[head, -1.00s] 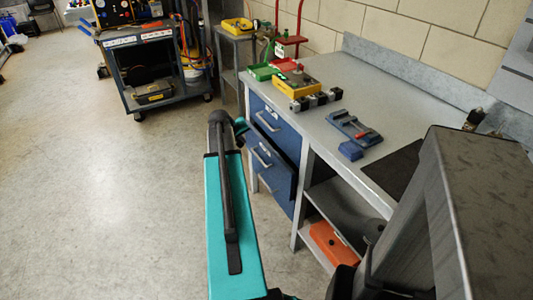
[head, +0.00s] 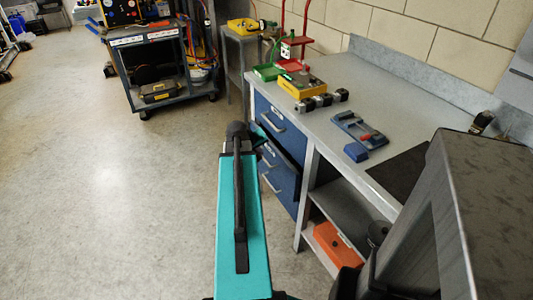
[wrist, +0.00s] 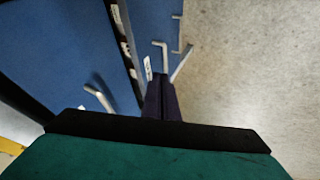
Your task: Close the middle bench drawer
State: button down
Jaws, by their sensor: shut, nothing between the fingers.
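The blue middle bench drawer (head: 285,168) is under the upper drawer (head: 283,128) in the bench's left end. It stands partly out, with a dark gap above its front. My gripper and wrist hide part of it in the head view. In the wrist view, the gap shows as a dark band with small pale items beside the drawer's blue front (wrist: 147,25) and grey handle (wrist: 161,52). My gripper (wrist: 159,78) is shut and empty, with its dark fingertips over or against this front. I cannot tell whether they touch.
The grey benchtop (head: 345,95) holds a yellow box (head: 302,86), small dark blocks and a blue vise-like tool (head: 355,132). An orange case (head: 338,245) lies on the shelf below. A cart (head: 150,75) stands behind. The floor to the left is clear.

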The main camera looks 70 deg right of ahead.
send_near(275, 156)
notch_tip(275, 156, down, 4)
jog(key=w, duration=0.3)
jog(key=shift+s+d+r, duration=0.15)
jog(key=shift+s+d, duration=0.7)
jog(key=shift+s, duration=0.3)
jog(key=shift+s+d+p, duration=0.3)
jog(key=shift+s+d, duration=0.1)
jog(key=shift+w+d, duration=0.1)
jog(key=shift+w, duration=0.05)
